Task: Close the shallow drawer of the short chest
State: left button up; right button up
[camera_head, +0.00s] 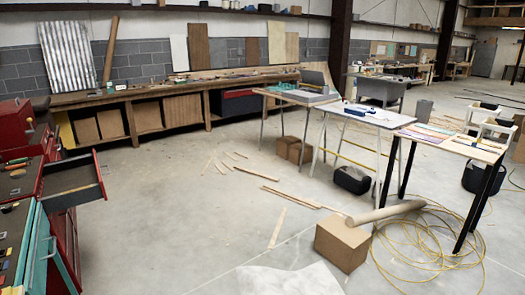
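An open shallow drawer (76,183) sticks out to the right at the left side of the view. Its front is red and dark, and its inside is grey and looks empty. It comes from a red tool chest (62,235) whose top carries loose tools. A teal chest (38,250) with light handles stands nearer, at the lower left edge. I cannot tell from this view alone which of them is the short chest. Neither of my grippers is in view.
Open concrete floor (180,230) lies right of the chests. Wood strips (272,228), a cardboard box (342,242) and a yellow cable (430,250) lie on it. Work tables (370,115) stand at the right. A long workbench (180,90) runs along the back wall.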

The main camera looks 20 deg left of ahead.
aim_at(67, 184)
jog(key=i+j+u, duration=0.1)
jog(key=i+u, duration=0.35)
jog(key=i+l+u, duration=0.1)
jog(key=i+u, duration=0.4)
jog(key=i+l+u, duration=0.8)
jog(key=i+u, duration=0.15)
jog(key=i+l+u, duration=0.15)
jog(key=i, duration=0.2)
jog(key=i+l+u, duration=0.15)
jog(key=i+l, duration=0.1)
jog(key=i, duration=0.7)
jog(key=i+u, duration=0.1)
jog(key=i, duration=0.65)
jog(key=l, duration=0.05)
